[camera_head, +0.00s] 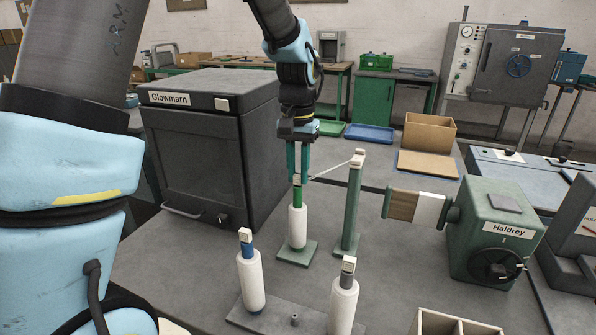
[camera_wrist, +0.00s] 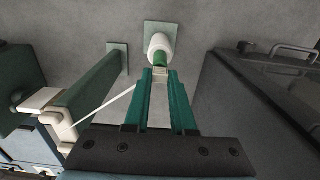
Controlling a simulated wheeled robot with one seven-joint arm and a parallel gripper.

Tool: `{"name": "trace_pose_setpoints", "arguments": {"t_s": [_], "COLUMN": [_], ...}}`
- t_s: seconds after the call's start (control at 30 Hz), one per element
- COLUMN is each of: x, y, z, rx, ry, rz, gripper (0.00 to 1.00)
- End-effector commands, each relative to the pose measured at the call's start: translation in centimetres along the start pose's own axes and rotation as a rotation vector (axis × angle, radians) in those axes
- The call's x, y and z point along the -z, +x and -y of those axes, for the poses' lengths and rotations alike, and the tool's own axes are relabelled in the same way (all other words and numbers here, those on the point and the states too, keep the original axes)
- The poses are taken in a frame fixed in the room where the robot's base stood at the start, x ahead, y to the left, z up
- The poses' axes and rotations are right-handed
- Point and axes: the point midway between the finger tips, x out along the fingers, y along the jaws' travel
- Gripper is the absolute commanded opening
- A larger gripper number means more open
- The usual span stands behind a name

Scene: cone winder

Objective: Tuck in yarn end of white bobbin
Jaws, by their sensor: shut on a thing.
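The white bobbin (camera_head: 297,228) stands upright at a green base plate (camera_head: 284,253), its green core on top. It also shows in the wrist view (camera_wrist: 160,44). My gripper (camera_head: 297,178) points straight down over it, its teal fingers closed around the top of the core. In the wrist view my gripper (camera_wrist: 161,72) has the core's pale tip between the fingertips. A taut white yarn (camera_head: 333,170) runs from the fingertips up to the pale guide (camera_head: 357,154) on the green post (camera_head: 352,208). The yarn's very end is hidden by the fingers.
Two more wound bobbins, one blue-topped (camera_head: 250,279) and one grey-topped (camera_head: 343,303), stand in front on a grey plate. A dark Glowmarn cabinet (camera_head: 205,145) is close on the left. The green Haldrey machine (camera_head: 495,230) stands right. A compartment box (camera_head: 450,323) is at front right.

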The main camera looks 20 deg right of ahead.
Motion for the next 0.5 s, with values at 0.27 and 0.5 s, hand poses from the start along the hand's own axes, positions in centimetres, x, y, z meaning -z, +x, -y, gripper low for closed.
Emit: {"name": "trace_pose_setpoints", "arguments": {"t_s": [0.27,0.5], "x": [0.0,0.01], "y": [0.17,0.17], "z": [0.0,0.0], "rx": [0.0,0.0], "ry": [0.0,0.0], "rz": [0.0,0.0], "gripper": [0.01,0.28]}}
